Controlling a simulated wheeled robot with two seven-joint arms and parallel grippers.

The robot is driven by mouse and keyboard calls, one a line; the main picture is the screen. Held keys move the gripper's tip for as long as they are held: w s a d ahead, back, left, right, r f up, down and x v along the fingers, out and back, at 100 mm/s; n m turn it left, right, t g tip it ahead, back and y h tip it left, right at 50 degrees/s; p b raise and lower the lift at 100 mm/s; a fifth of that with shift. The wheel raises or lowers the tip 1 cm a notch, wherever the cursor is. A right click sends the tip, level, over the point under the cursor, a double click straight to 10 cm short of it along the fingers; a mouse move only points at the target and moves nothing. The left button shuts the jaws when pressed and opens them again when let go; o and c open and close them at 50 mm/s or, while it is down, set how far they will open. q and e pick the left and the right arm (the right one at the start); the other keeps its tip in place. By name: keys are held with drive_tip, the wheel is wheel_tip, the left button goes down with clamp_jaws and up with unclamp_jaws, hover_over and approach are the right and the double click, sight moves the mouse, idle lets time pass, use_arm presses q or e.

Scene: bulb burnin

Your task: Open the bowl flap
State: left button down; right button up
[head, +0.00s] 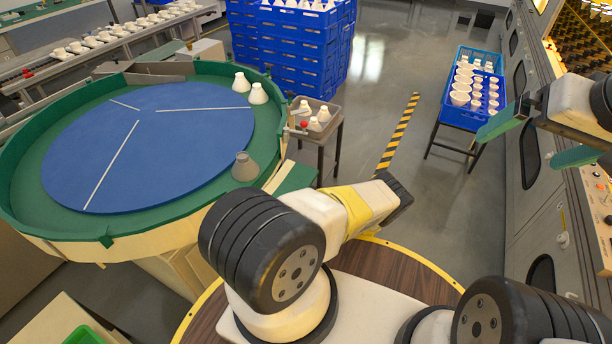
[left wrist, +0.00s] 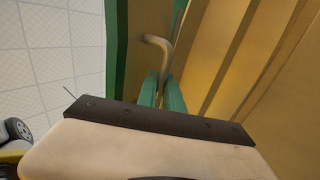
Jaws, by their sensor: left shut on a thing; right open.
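The round bowl has a green wall (head: 30,215) and a blue disc floor (head: 130,150), at the left of the head view. I cannot pick out its flap for certain. In the left wrist view, my left gripper (left wrist: 162,84) has its green fingers closed around the lower part of a bent, greyish handle (left wrist: 158,42). A green panel edge (left wrist: 117,50) and tan panels stand around it. The left gripper is hidden in the head view. My right gripper (head: 540,136) is open and empty at the right, its green fingers wide apart.
A few bulbs stand in the bowl, such as a greyish one (head: 245,168). A small tray stand (head: 318,135) is close to the bowl's right side. Blue crates (head: 290,50) are stacked behind. A blue crate of white parts (head: 458,115) stands before the grey machine (head: 535,170). The floor between is clear.

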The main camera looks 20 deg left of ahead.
use_arm(q)
drive_tip(key=shift+w+r, duration=0.1)
drive_tip(key=c, duration=1.5)
unclamp_jaws()
